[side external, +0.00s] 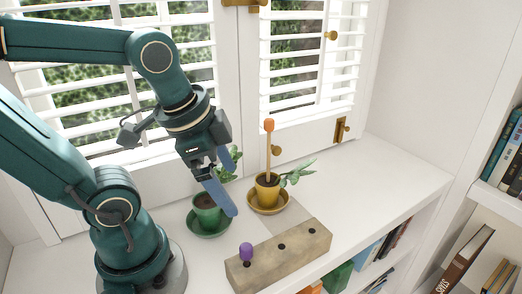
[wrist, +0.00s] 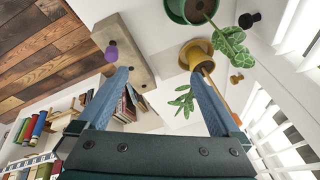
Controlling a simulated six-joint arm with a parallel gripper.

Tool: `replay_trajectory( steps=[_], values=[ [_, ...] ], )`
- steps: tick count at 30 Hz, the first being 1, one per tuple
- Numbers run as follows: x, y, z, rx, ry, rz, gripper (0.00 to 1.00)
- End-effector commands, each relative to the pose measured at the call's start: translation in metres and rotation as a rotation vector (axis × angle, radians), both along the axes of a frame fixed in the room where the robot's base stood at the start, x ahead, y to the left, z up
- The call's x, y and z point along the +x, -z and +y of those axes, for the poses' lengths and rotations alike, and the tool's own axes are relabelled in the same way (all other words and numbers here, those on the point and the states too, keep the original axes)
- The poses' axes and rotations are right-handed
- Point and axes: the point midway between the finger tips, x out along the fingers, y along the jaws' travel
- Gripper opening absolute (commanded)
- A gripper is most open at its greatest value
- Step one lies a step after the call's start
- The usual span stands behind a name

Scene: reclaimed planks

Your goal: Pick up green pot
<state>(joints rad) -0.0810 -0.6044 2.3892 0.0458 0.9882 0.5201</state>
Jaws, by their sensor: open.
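The green pot (side external: 206,214) stands upright on a green saucer (side external: 208,233) on the white shelf top, with a leafy plant in it. In the wrist view, the green pot (wrist: 184,14) is at the top edge, partly cut off, with its leaves hanging to the right. My gripper (side external: 235,184) is open and empty, with blue fingers above and just right of the green pot, apart from it as far as I can tell. In the wrist view, my gripper (wrist: 160,72) has its fingers spread wide with nothing between them.
A yellow pot (side external: 267,192) with a plant and an orange-tipped stick (side external: 268,150) stands to the right on a saucer (side external: 268,206). A wooden block (side external: 290,255) with holes and a purple knob (side external: 246,252) lies in front. Shuttered windows stand behind. The shelf's right side is clear.

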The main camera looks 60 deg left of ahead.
Motion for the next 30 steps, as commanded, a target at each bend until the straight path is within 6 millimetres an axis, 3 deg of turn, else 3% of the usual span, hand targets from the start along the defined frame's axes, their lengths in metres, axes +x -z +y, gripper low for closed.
replay_trajectory(
  steps=[3, 7, 12, 25, 30],
  values=[
    [-0.006, -0.004, -0.018, -0.123, -0.151, -0.109, 1.00],
    [-0.007, -0.001, -0.022, -0.215, -0.314, -0.132, 1.00],
    [-0.005, -0.001, -0.022, -0.257, -0.398, -0.140, 1.00],
    [-0.005, -0.001, -0.021, -0.250, -0.388, -0.139, 1.00],
    [-0.003, -0.003, -0.021, -0.182, -0.234, -0.140, 1.00]
  ],
)
